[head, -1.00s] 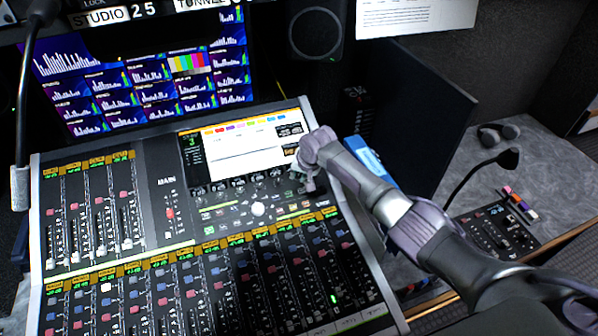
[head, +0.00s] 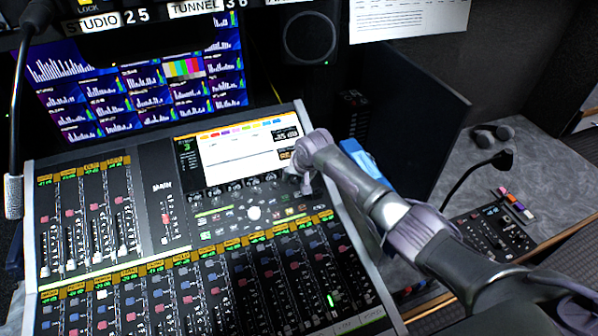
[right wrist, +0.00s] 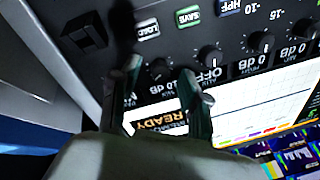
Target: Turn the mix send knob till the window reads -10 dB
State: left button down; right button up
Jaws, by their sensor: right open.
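My right gripper (head: 304,182) is at the right end of the console's knob row, just below the bright screen (head: 245,150). In the right wrist view its two fingers (right wrist: 160,80) are open, one on each side of a dark round knob (right wrist: 160,68). I cannot tell whether they touch it, and no mix send label on it is readable. A small dark readout window (head: 286,134) sits at the screen's right side; its digits are too small to read surely. My left gripper is out of view.
More knobs (right wrist: 210,57) stand in a row beside the gripper, with lit SAVE (right wrist: 188,15) and LOAD (right wrist: 148,28) buttons close by. Faders (head: 90,225) cover the console's left and front. A desk microphone (head: 500,160) stands at right.

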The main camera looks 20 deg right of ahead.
jog(key=v, duration=1.1)
jog(key=shift+s+r, duration=0.1)
jog(key=shift+r, duration=0.05)
